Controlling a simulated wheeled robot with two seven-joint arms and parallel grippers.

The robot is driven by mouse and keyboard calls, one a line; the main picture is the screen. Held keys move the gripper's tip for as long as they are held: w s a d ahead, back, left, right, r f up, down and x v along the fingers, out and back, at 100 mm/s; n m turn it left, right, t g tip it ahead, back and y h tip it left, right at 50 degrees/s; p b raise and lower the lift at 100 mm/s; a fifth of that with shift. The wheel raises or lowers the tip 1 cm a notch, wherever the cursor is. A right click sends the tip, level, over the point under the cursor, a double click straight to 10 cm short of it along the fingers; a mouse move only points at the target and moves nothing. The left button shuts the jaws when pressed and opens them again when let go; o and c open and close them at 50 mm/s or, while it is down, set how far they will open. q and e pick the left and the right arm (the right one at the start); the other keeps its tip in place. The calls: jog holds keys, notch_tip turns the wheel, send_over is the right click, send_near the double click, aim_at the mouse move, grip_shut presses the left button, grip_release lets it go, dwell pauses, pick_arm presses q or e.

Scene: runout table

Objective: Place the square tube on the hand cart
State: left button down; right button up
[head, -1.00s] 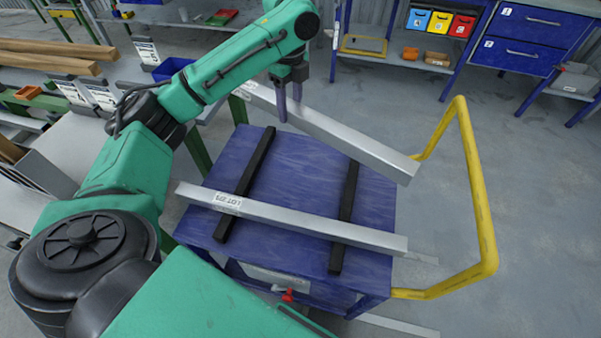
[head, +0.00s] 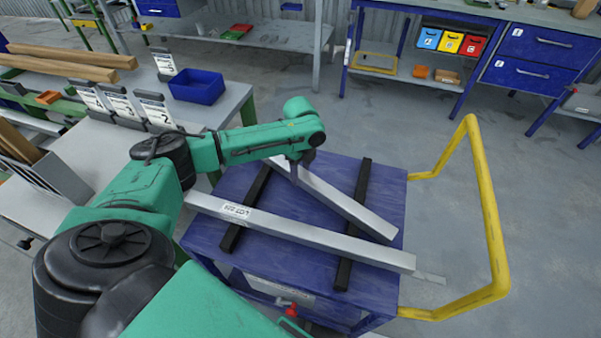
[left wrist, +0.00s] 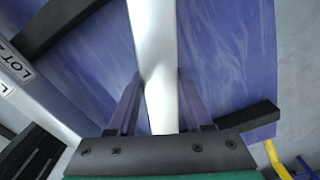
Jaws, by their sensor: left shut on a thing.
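My left gripper (head: 296,172) is shut on a grey metal square tube (head: 345,205) over the blue hand cart (head: 385,185). In the left wrist view the tube (left wrist: 158,100) runs between the two fingers (left wrist: 160,82). A second square tube (head: 320,238), with a LOT label, lies across the cart's two black bearers (head: 354,205) along the near side. The held tube slants across the deck, its right end close to the second tube. I cannot tell if it touches the bearers. My right gripper is out of view.
The cart's yellow handle (head: 490,215) rises at the right. A grey table (head: 95,150) with label stands and a blue bin (head: 196,86) stands at the left. A blue workbench (head: 450,100) is at the back, with clear floor between.

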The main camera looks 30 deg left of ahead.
aim_at(301, 173)
pick_arm(q)
jog(key=shift+c, duration=1.6)
grip_release()
jog(key=shift+s, duration=0.1)
notch_tip(301, 173, up, 12)
jog(key=shift+r, duration=0.1)
